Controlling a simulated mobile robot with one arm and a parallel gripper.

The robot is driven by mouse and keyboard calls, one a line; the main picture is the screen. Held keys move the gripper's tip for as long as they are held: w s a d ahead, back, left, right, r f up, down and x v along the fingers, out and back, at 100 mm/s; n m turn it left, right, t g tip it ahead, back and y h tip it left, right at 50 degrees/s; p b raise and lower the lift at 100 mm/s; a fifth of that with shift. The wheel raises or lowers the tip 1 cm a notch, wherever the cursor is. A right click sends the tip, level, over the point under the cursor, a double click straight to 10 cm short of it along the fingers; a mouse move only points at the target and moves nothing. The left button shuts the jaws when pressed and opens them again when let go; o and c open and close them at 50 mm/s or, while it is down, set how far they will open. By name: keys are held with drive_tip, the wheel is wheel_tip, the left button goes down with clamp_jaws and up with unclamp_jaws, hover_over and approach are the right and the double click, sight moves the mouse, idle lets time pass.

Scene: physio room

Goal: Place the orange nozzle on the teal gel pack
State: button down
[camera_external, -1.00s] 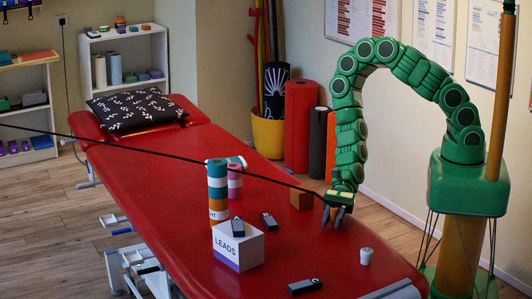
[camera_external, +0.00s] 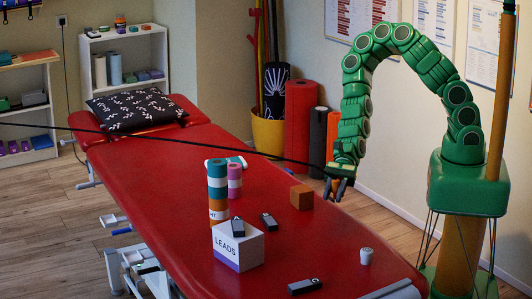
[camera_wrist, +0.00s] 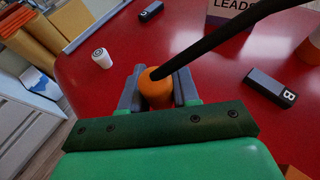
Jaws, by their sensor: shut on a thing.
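My gripper (camera_external: 338,190) hangs above the right edge of the red treatment table (camera_external: 160,185). In the wrist view, its fingers (camera_wrist: 158,84) are shut on the orange nozzle (camera_wrist: 154,92), with a black hose (camera_wrist: 208,45) running out from it. The nozzle is hard to make out in the external view. A teal and white thing (camera_external: 239,160), perhaps the teal gel pack, lies behind the striped rolls and is partly hidden. My gripper is well to its right and nearer the camera.
A teal, white and orange roll (camera_external: 217,190) and a pink roll (camera_external: 235,181) stand on the table. Near them are a LEADS box (camera_external: 238,247), an orange-brown block (camera_external: 301,197), several dark clips (camera_external: 305,286) and a white jar (camera_external: 366,256). The black hose stretches across the table.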

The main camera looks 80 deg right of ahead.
drive_tip(key=w+d+m+t+h, duration=0.1)
drive_tip(key=w+d+m+t, duration=0.15)
drive_tip(key=w+d, duration=0.75)
drive_tip(key=w+d+r+m+t+h, duration=0.2)
drive_tip(key=w+d+r+m+t, duration=0.1)
drive_tip(key=w+d, duration=0.95)
drive_tip(key=w+d+r+m+t+h, duration=0.1)
drive_tip(key=w+d+r+m+t, duration=0.2)
drive_tip(key=w+d, duration=0.9)
drive_tip(key=shift+g, duration=0.25)
drive_tip(key=w+f, duration=0.2)
drive_tip(key=w, duration=0.1)
drive_tip(key=w+d+f, duration=0.1)
drive_tip(key=w+f, duration=0.1)
drive_tip(key=w, duration=0.1)
drive_tip(key=w+f, duration=0.2)
drive_tip(key=w, duration=0.1)
drive_tip(key=shift+w+d, duration=0.15)
drive_tip(key=shift+w, duration=0.2)
drive_tip(key=shift+w+f+n, duration=0.25)
drive_tip(key=shift+w+f, duration=0.75)
drive_tip(key=shift+f, duration=0.25)
drive_tip(key=shift+w+f, duration=0.25)
drive_tip(key=shift+w, duration=0.15)
drive_tip(key=shift+w+f, duration=0.25)
drive_tip(key=shift+f, duration=1.7)
